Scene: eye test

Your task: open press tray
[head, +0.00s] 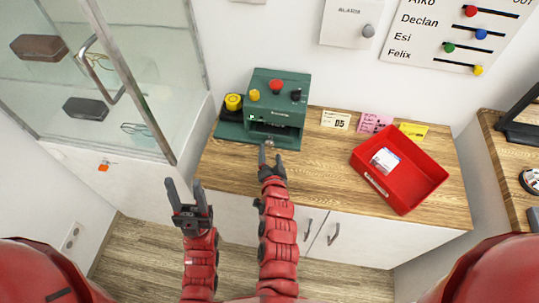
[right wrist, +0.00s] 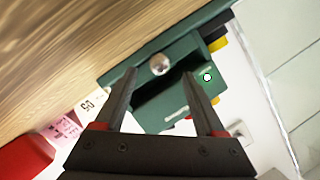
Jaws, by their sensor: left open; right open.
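The green press (head: 277,107) stands at the back left of the wooden counter, with yellow, red and black knobs on top. A round silver knob (head: 269,142) sits low on its front; it also shows in the right wrist view (right wrist: 160,64) on the green tray front (right wrist: 128,68). I cannot tell how far out the tray is. My right gripper (head: 271,154) is open just in front of the knob. In the right wrist view the knob appears between its fingertips (right wrist: 160,74), with no clear contact. My left gripper (head: 185,184) is open and empty, left of the counter.
A red bin (head: 427,174) with a white label stands on the counter's right. Small cards (head: 375,122) lie along the wall. A glass cabinet (head: 120,75) closes off the left side. Bare counter lies between press and bin.

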